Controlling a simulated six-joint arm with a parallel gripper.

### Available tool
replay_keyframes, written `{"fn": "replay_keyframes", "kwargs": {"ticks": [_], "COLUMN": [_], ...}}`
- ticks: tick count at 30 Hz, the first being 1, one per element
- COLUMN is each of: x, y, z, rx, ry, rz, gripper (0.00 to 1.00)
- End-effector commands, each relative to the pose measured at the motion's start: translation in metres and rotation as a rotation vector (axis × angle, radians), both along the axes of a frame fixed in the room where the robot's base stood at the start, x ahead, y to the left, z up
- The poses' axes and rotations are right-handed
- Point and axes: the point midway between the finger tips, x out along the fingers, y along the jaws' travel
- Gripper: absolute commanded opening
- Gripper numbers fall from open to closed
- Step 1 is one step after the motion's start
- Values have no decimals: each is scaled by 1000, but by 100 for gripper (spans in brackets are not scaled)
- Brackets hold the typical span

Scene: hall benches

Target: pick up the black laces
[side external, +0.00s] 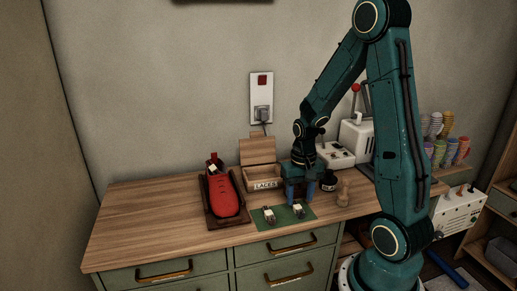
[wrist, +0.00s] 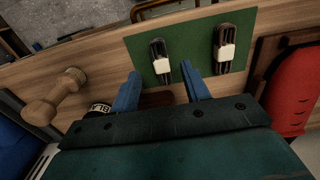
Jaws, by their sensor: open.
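Two dark lace bundles with pale bands lie apart on a green mat (side external: 284,222). In the wrist view one bundle (wrist: 158,50) is left of centre on the mat (wrist: 190,48), and the other (wrist: 224,38) is to its right. They also show in the side view, one on the right (side external: 299,211), one on the left (side external: 269,215). Both look nearly black or dark brown; I cannot tell surely which is black. My gripper (side external: 300,192) is open, pointing down over the mat's back edge. In the wrist view my gripper (wrist: 162,88) has empty fingers, near the left bundle.
A red shoe (side external: 223,196) on a stand is left of the mat. An open wooden box labelled LACES (side external: 265,184) is behind it. A black tin (side external: 329,183) and a turned wooden piece (side external: 342,190) are to the right. The bench's left part (side external: 150,220) is clear.

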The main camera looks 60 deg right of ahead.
Motion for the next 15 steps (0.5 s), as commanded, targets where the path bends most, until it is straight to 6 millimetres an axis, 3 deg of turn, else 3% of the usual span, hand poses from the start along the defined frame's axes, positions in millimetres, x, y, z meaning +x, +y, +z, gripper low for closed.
{"fn": "replay_keyframes", "kwargs": {"ticks": [7,15], "x": [2,2], "y": [0,0], "z": [-25,-34], "rx": [1,1], "ry": [3,1], "rz": [0,0], "gripper": [46,46]}}
